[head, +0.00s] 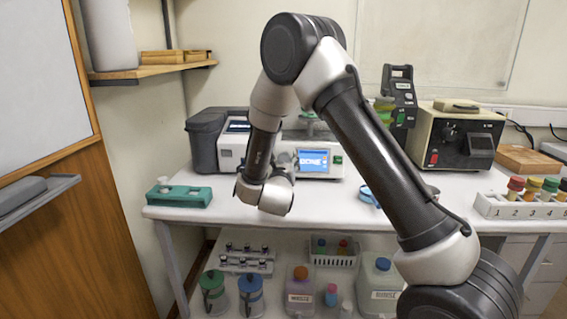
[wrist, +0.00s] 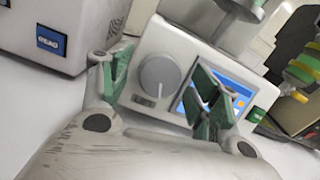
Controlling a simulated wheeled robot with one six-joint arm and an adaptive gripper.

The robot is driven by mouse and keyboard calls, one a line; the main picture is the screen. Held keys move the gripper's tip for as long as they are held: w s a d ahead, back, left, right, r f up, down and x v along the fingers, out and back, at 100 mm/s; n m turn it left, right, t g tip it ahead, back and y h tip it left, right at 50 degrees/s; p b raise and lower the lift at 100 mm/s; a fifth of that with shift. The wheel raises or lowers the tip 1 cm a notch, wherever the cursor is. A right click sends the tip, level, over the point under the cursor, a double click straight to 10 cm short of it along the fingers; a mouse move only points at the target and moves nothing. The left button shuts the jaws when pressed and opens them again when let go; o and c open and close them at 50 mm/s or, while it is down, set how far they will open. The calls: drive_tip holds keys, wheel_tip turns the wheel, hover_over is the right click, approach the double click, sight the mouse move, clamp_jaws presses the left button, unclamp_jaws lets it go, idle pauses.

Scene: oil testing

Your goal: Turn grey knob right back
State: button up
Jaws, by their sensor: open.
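The grey knob (wrist: 160,76) is on the front of a white instrument (wrist: 185,42), left of its blue screen (wrist: 218,88). In the wrist view its indicator line looks nearly upright, slightly tilted. My gripper (wrist: 160,88) is open, with one green-padded finger on each side of the knob in the picture. The fingers appear apart from the knob, and how far in front of it they are I cannot tell. In the head view, the white instrument (head: 318,163) is on the bench, and my wrist hides the knob and fingers.
A second white device (wrist: 40,35) with a READ button stands at left in the wrist view. A green block (head: 180,196) lies at the bench's left. A dark-fronted box (head: 455,138) and a numbered rack (head: 520,206) are on the right. The front bench edge is partly clear.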

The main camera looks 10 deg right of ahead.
drive_tip(key=c, duration=1)
